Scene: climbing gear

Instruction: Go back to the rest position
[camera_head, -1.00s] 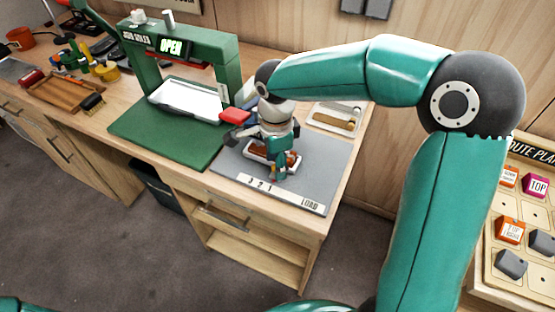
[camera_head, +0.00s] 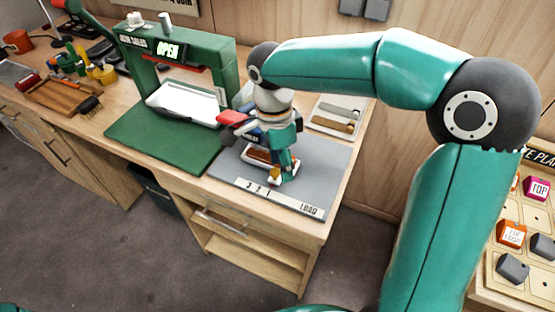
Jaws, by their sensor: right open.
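My right gripper (camera_head: 282,174) is open over the grey mat marked LOAD (camera_head: 312,176) at the right end of the bench. A pale-edged holder with a brown piece (camera_head: 258,155) lies on the mat, just behind and left of the fingers. The gripper partly hides it, and I cannot tell whether they touch. A red piece (camera_head: 232,117) with dark parts shows left of my right wrist; I cannot tell what it belongs to. My right arm is still bent and reaches out over the bench. My left gripper is out of view.
A green press (camera_head: 213,72) with an OPEN sign stands left of the mat, a white tray (camera_head: 185,105) in it. A tray with bars (camera_head: 337,115) lies behind the gripper. A board with coloured blocks (camera_head: 495,265) is at right. A wooden tray (camera_head: 62,97) and tools are at left.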

